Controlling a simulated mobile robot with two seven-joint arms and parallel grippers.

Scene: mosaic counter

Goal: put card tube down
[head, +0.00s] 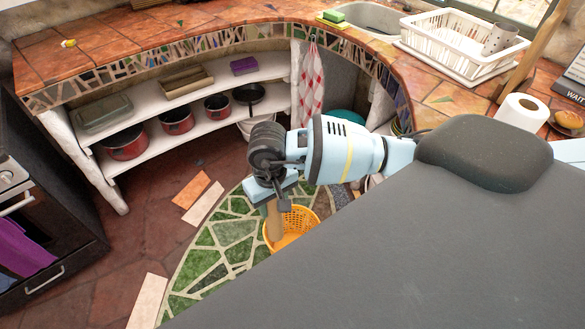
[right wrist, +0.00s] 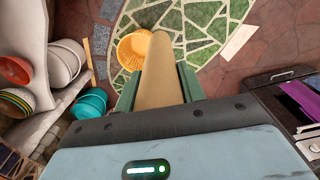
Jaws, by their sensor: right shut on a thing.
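My right gripper (head: 272,192) is shut on the card tube (head: 273,222), a plain tan tube that points down from the jaws. In the right wrist view the card tube (right wrist: 160,75) lies between the two green fingers of the gripper (right wrist: 160,92). In the head view the tube's lower part shows in front of a yellow-orange basket (head: 299,222) on the floor. The basket also shows in the right wrist view (right wrist: 131,47), left of the tube. I cannot tell the tube's height above the floor. My left gripper is not in view.
A green mosaic floor (head: 215,247) lies below. Curved shelves (head: 185,122) hold several red pots (head: 177,121). The tiled counter (head: 120,35) runs above them, with a white dish rack (head: 455,50) and a paper roll (head: 522,112). A dark oven (head: 45,225) stands at the left.

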